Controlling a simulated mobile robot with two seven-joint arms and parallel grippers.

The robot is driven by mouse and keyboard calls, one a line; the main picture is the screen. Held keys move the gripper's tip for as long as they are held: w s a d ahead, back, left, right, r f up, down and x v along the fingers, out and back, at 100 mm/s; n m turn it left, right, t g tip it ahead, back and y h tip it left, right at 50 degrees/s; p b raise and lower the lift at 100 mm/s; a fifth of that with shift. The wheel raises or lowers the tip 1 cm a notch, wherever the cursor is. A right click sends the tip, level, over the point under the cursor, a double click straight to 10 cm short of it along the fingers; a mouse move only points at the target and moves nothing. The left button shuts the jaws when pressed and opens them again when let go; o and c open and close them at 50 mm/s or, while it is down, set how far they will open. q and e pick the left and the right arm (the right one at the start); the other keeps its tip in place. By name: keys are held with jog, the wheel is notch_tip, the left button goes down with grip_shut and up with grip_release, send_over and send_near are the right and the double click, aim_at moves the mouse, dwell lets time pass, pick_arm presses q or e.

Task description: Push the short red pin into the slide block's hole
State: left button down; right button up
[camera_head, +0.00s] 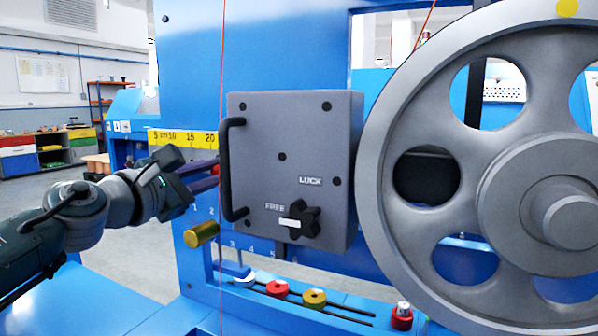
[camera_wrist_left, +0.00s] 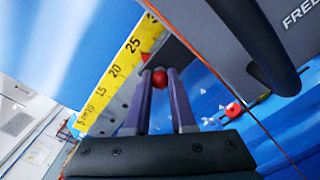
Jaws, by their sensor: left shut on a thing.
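The slide block (camera_head: 300,140) is a grey box with a black bar handle (camera_head: 227,170) on its left side and a black knob (camera_head: 298,221) between the words FREE and LUCK. Several dark round spots mark its face; I cannot tell which, if any, is the pin's hole. My left gripper (camera_head: 214,174) is just left of the block, by the handle. Its purple fingers are shut on the short red pin (camera_wrist_left: 160,79), whose round red end shows between the fingertips. The block's lower edge also shows in the left wrist view (camera_wrist_left: 213,28). My right gripper is not in view.
A large grey spoked wheel (camera_head: 403,103) stands right of the block. A yellow scale (camera_head: 168,139) runs behind the gripper. A brass cylinder (camera_head: 201,234) juts out below it. Red (camera_head: 277,288) and yellow (camera_head: 314,299) discs sit below the block. A thin red cord hangs near the handle.

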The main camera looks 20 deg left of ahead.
pick_arm(q)
jog(key=shift+w, duration=0.35)
dwell(0.4)
jog(key=shift+f, duration=0.1)
jog(key=c, duration=0.7)
grip_release()
jog(key=shift+s, duration=0.25)
jog(key=s, duration=0.3)
jog(key=s+p, duration=0.1)
jog(key=s, duration=0.2)
jog(key=s+p, duration=0.1)
jog(key=s, duration=0.2)
jog(key=shift+s+a, duration=0.2)
jog(key=shift+a, duration=0.15)
